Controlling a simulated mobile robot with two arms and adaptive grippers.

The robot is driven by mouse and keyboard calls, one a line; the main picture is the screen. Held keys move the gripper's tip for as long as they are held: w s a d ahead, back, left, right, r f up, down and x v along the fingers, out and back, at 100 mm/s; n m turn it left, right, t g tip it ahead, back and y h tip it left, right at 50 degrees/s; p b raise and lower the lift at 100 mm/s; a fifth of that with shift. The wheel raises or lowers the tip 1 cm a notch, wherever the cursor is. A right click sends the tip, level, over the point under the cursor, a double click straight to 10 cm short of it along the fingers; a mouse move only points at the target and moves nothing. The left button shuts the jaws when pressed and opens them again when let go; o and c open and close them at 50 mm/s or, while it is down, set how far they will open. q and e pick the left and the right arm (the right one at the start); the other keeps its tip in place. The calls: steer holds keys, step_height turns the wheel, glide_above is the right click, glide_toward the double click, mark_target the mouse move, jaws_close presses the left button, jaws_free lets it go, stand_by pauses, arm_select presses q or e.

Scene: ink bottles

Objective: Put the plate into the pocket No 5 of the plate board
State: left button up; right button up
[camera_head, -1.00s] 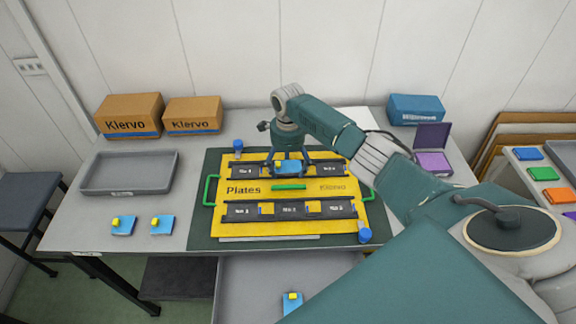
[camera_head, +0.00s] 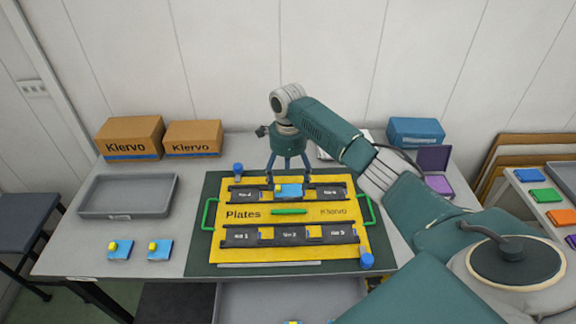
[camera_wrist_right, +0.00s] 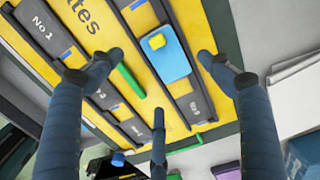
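The yellow plate board (camera_head: 335,226) lies on a dark green mat and has two dark rows of pockets. A blue plate with a yellow knob (camera_head: 288,191) lies in the middle of the far row, between the pockets marked No 4 (camera_head: 244,194) and No 6 (camera_head: 330,192); its own pocket label is covered. The plate also shows in the right wrist view (camera_wrist_right: 172,62), and it looks flat. My right gripper (camera_head: 288,165) is just above and behind the plate. Its fingers are spread, empty and apart from the plate (camera_wrist_right: 160,85). My left gripper is out of view.
Two more blue plates (camera_head: 120,251) (camera_head: 160,250) lie at the table's front left. A grey tray (camera_head: 127,214), two cardboard boxes (camera_head: 130,139) (camera_head: 194,138), a blue box (camera_head: 416,132) and an open purple case (camera_head: 438,184) stand around the board. Green handles (camera_head: 209,214) flank it.

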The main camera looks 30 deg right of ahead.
mark_target(288, 193)
step_height(288, 193, up, 6)
steer(key=shift+r+b, duration=0.15)
steer(key=shift+b, duration=0.25)
steer(key=shift+r, duration=0.1)
